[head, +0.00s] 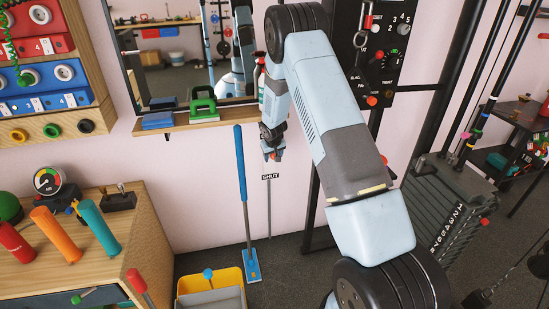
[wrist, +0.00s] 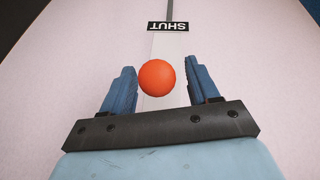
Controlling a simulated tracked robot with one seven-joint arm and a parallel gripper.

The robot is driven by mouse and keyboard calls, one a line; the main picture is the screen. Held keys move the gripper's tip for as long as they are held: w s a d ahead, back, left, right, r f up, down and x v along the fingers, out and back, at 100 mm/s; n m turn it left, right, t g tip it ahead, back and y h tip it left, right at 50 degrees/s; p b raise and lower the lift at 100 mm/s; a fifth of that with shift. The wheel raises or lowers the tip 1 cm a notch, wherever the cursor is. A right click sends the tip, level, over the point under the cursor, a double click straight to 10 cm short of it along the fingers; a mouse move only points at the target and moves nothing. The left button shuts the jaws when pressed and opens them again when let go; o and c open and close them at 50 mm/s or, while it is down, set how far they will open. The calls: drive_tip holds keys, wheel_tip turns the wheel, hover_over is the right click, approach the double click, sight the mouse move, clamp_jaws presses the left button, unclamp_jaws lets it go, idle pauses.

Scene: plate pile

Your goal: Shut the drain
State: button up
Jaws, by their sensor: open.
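An orange-red ball-shaped knob (wrist: 157,77) shows in the wrist view between the two blue fingers of my gripper (wrist: 160,84). The fingers stand apart, with a visible gap on each side of the knob. A small black SHUT label (wrist: 174,26) appears upside down beyond the knob, on a pale strip. In the head view my gripper (head: 272,153) is by the wall, just above the SHUT label (head: 270,177). A thin grey rod (head: 269,215) hangs below that label. The knob's mount is hidden.
A blue-handled mop (head: 242,180) stands left of the rod. A yellow bucket (head: 183,285) is on the floor. A dark weight stack (head: 450,205) stands to the right.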

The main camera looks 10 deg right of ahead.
drive_tip(key=shift+x, duration=0.9)
drive_tip(key=shift+c, duration=0.4)
clamp_jaws()
